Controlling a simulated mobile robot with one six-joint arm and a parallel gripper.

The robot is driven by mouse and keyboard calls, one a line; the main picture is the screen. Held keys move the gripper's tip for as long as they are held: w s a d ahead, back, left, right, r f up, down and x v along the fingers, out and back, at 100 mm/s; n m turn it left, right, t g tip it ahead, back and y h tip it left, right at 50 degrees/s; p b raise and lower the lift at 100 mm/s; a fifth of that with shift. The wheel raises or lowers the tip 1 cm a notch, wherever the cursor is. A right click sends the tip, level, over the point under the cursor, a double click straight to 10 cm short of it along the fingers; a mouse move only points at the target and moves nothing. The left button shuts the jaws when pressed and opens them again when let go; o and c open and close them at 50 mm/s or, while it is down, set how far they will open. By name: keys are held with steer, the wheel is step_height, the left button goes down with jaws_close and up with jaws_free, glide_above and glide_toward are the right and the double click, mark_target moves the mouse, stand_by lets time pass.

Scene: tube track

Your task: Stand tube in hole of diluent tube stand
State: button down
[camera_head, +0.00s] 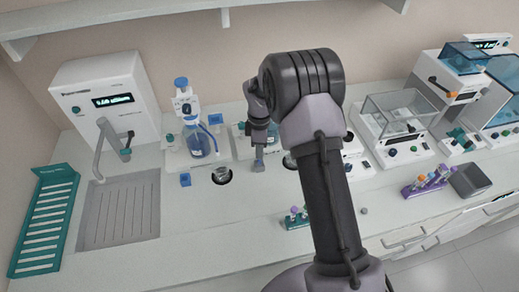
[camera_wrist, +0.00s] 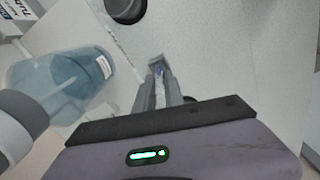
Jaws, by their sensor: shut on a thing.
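My gripper (camera_head: 258,164) is low over the counter, just right of the blue bottle dispenser. In the wrist view its two fingers (camera_wrist: 160,74) are close together, with a small blue-grey piece between the tips. I take this piece as the tube (camera_wrist: 160,66); most of it is hidden by the fingers. A small blue block (camera_head: 185,180) stands on the counter left of the gripper and may be the diluent tube stand; its hole cannot be made out. I cannot tell if the tube touches anything.
A blue bottle (camera_head: 197,142) stands in a dispenser behind and left of the gripper. A dark round well with a glass vessel (camera_head: 221,175) lies close left. A tube rack (camera_head: 296,218) is at the front, partly behind my arm. A purple rack (camera_head: 428,182) is farther right.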

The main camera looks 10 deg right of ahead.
steer(key=shift+f, duration=0.2)
steer(key=shift+f+b, duration=0.35)
steer(key=shift+f, duration=0.05)
steer(key=c, duration=1.3)
jaws_free()
steer(key=shift+c, duration=0.2)
step_height(320, 180, up, 17)
steer(key=p, duration=0.3)
steer(key=shift+r, duration=0.2)
